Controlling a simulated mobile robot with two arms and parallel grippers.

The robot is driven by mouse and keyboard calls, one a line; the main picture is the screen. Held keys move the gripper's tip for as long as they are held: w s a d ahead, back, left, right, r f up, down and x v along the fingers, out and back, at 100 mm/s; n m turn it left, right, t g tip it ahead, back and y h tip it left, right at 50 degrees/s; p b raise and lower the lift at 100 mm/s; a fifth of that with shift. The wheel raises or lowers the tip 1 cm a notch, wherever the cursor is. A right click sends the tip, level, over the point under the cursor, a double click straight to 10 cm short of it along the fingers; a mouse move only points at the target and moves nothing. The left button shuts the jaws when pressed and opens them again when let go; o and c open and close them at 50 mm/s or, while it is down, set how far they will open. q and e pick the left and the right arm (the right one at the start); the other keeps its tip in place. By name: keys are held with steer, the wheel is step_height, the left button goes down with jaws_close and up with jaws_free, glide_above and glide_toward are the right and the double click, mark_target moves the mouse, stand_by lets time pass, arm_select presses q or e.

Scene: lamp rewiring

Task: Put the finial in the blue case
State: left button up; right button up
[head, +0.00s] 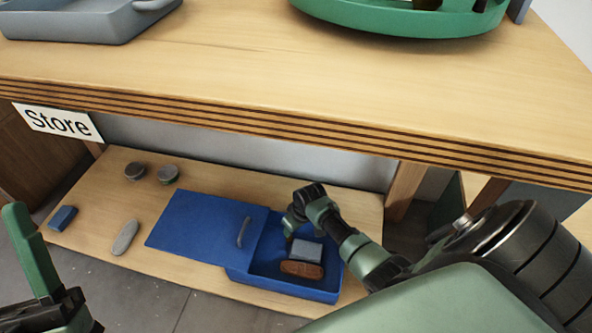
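The blue case (237,281) lies on the lower shelf with its flat blue lid (190,228) drawn to the left, so its right part is open. Inside the open part are a grey-blue block (308,249) and a brown rounded piece (303,269) in front of it. My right gripper (289,236) reaches down over the back left of the opening; its fingertips are small and partly hidden, so I cannot tell whether it holds anything. My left gripper (40,275) is at the lower left, partly cut off, with one green finger upright. I cannot clearly identify the finial.
The thick tabletop (270,60) overhangs the shelf, carrying a grey tray (70,25) and a green tray (400,27).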

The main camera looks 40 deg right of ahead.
steer(key=w+a+r+n+t+y+p, duration=0.15)
steer(key=a+r+t, duration=0.35)
steer(key=r, duration=0.5)
steer(key=a+r+t+p, duration=0.2)
steer(key=a+r+t, duration=0.1)
steer(key=a+r, duration=0.55)
arm_select(q)
steer(key=w+f+g+y, duration=0.3)
steer(key=w+f+g, duration=0.3)
steer(key=f+g, duration=0.3)
step_height(320, 180, down, 5)
steer(key=shift+w+r+y, duration=0.1)
steer(key=shift+w+y, duration=0.05)
steer(key=shift+y, duration=0.15)
arm_select(e)
steer(key=s+a+r+t, duration=0.2)
steer(key=r, duration=0.7)
steer(key=s+a+r+t+y, duration=0.1)
steer(key=s+r+t, duration=0.1)
steer(key=r, duration=0.7)
steer(key=s+a+r+t+y, duration=0.1)
steer(key=s+a+r+t, duration=0.1)
steer(key=r, duration=0.7)
steer(key=shift+s+a+t, duration=0.3)
steer(key=shift+s+t, duration=0.1)
steer(key=shift+s, duration=0.15)
arm_select(q)
steer(key=shift+a, duration=0.1)
